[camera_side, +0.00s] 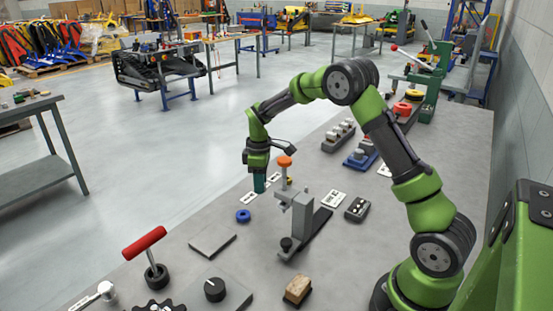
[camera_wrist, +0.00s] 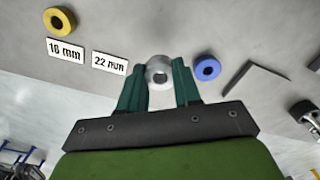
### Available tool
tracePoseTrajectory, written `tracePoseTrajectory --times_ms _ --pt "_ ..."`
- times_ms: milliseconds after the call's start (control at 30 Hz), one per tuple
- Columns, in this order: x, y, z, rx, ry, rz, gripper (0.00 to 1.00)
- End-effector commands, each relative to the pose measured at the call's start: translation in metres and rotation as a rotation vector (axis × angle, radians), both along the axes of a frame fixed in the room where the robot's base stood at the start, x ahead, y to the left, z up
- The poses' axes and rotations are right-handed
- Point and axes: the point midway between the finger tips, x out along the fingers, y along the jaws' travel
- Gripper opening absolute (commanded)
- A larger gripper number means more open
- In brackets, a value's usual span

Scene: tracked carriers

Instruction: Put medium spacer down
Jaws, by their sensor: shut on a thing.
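My gripper (camera_side: 259,188) points down at the bench, just by the white labels. In the wrist view my gripper's (camera_wrist: 160,84) two teal fingers are shut on a light grey ring, the medium spacer (camera_wrist: 160,70), held between the fingertips. The fingers hide the spacer in the side view. I cannot tell whether it touches the bench. A blue ring (camera_wrist: 207,68) lies right of my fingers; it also shows in the side view (camera_side: 243,215). A yellow ring (camera_wrist: 60,20) lies farther left, by the 16 mm label (camera_wrist: 66,51). The 22 mm label (camera_wrist: 109,63) is just left of the fingers.
A grey stand (camera_side: 300,215) and an orange-topped post (camera_side: 285,162) rise close to the right of my gripper. A flat grey plate (camera_side: 212,240) lies nearer the camera. A red-handled tool (camera_side: 145,243) stands at the left. The bench edge is close behind.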

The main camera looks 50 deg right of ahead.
Motion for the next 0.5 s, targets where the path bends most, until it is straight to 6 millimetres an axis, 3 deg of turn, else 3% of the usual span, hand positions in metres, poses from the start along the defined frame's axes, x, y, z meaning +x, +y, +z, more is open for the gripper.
tracePoseTrajectory --times_ms 333,500 --pt "-0.001 0.0 -0.042 0.0 0.001 0.0 0.01" --pt "0.0 0.0 -0.05 0.0 -0.001 0.0 0.01"
